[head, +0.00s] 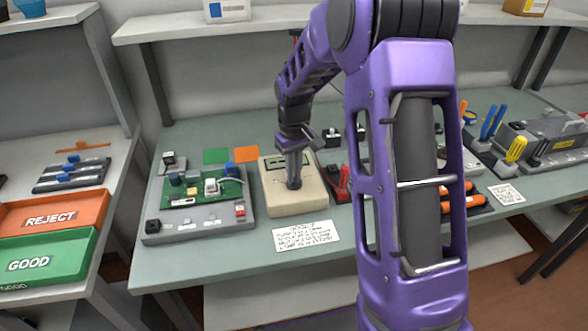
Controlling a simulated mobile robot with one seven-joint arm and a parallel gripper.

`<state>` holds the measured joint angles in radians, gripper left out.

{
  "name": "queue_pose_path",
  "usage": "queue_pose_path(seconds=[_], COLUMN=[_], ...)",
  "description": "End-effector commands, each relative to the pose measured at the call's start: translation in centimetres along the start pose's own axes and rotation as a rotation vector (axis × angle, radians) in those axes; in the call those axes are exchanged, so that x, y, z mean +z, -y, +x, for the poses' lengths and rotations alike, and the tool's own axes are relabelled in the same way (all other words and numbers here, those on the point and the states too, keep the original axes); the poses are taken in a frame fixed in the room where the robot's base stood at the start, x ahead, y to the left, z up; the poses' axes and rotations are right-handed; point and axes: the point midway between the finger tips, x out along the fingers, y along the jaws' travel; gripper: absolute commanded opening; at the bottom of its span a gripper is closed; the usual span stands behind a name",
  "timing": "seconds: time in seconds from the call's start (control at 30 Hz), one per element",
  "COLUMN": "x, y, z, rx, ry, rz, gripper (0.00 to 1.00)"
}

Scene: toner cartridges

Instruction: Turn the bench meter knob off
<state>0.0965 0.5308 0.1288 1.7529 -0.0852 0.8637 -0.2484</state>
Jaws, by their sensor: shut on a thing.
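The bench meter (283,208) is a beige box with a dark display, standing on the grey-green workbench in the head view. My gripper (294,184) points straight down onto the top face of the meter, near its middle. It is shut on the meter's knob, which is mostly hidden by the fingers. The knob's pointer and its marks cannot be made out. A white card with handwritten lines (306,236) lies on the bench in front of the meter; its text is too small to read surely.
A grey test fixture with a green circuit board (203,187) stands close left of the meter. Red probes (344,184) lie close to its right. A REJECT tray (52,218) and a GOOD tray (48,262) stand at left. My purple arm hides part of the bench at right.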

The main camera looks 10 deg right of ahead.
Motion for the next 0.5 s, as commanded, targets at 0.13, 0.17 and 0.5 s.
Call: queue_pose_path(seconds=[0.13, 0.17, 0.5], x=[-0.01, -0.01, -0.01], y=[0.00, 0.00, -0.02], z=[-0.20, -0.21, -0.20], rx=[0.000, 0.000, 0.000], ry=[0.000, -0.001, -0.001], rz=[-0.140, -0.168, -0.471], gripper=[0.00, 0.00, 0.00])
